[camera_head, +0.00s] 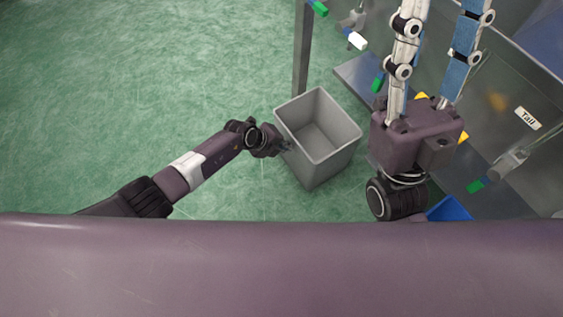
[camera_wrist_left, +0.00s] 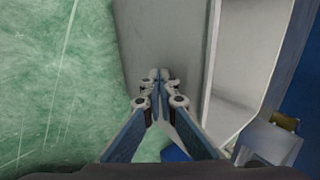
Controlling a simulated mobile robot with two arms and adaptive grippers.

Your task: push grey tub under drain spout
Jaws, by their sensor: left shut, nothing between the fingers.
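The grey tub (camera_head: 327,166) stands on the green floor in the middle of the head view, its open top showing an empty inside. My left gripper (camera_head: 284,147) is at its left side, close to the rim. In the left wrist view my left gripper (camera_wrist_left: 160,76) is shut and empty, with its tips at the outer wall of the tub (camera_wrist_left: 150,35); I cannot tell whether they touch. My right gripper (camera_head: 436,22) is raised near the head camera, fingers wide apart and empty. I cannot pick out the drain spout for certain among the fittings.
A steel bench (camera_head: 364,84) with a leg (camera_head: 301,55) stands behind and right of the tub. Fittings with green ends (camera_head: 476,186) and one white end (camera_head: 357,40) stick out there. A blue bin (camera_head: 450,209) is at the lower right. The floor left is clear.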

